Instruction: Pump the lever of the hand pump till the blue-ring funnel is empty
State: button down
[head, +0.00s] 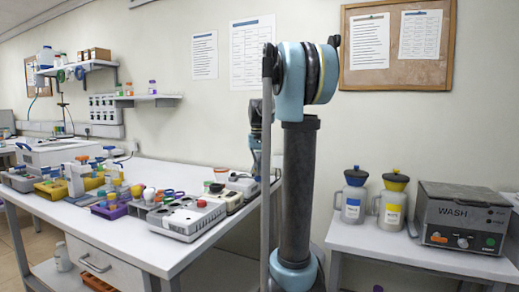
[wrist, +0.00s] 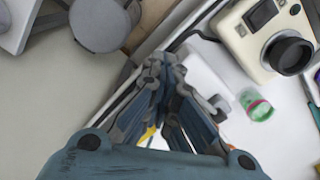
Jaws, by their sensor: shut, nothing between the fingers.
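My gripper (wrist: 163,66) shows in the wrist view with its fingers together and nothing between them. It is above a white object (wrist: 205,82) near a table edge, partly covered by the fingers; I cannot tell what that object is. In the head view my arm stands in front of the bench's right end, and the gripper itself cannot be made out. I cannot pick out the hand pump, its lever or the blue-ring funnel with certainty. Small blue-topped items (head: 108,150) stand at the bench's left part, too small to identify.
In the wrist view a cream device with a black round knob (wrist: 290,54) and a green jar (wrist: 257,107) lie right of the gripper. In the head view the white bench (head: 120,232) has a clear front strip. A grey WASH unit (head: 462,217) stands on the right table.

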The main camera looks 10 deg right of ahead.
notch_tip(320, 180, up, 8)
jog(key=w+a, duration=0.1)
jog(key=shift+a, duration=0.3)
dwell(0.6)
dwell(0.4)
jog(key=shift+w+r, duration=0.1)
jog(key=shift+r, duration=0.05)
dwell(1.0)
jog(key=shift+r, duration=2.9)
jog(key=s+f+n+t, duration=0.1)
jog(key=s+f+t, duration=0.1)
jog(key=s+f, duration=3.3)
jog(key=shift+a+f, duration=0.15)
jog(key=shift+f, duration=0.8)
